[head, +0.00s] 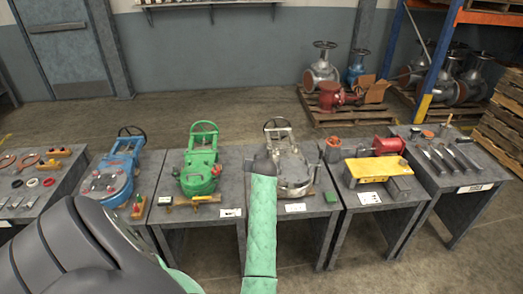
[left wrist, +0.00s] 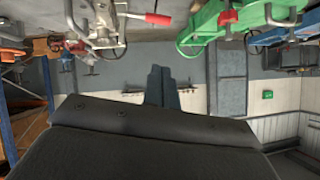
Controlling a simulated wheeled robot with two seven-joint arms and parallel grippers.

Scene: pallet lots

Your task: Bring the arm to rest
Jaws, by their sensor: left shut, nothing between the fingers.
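My left gripper (left wrist: 162,86) shows in the left wrist view as two dark fingers side by side, shut with nothing between them. Its dark housing fills the lower part of that view. In the head view my left arm comes in from the lower left, and a green-padded link stands upright in front of the silver valve (head: 294,170). The gripper itself is hard to make out there against the silver valve. My right gripper is in neither view.
A row of grey tables holds a blue valve (head: 113,175), a green valve (head: 201,165), a yellow block (head: 369,169) and several tools (head: 450,158). A pallet (head: 345,115) with a red valve (head: 331,96) stands behind.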

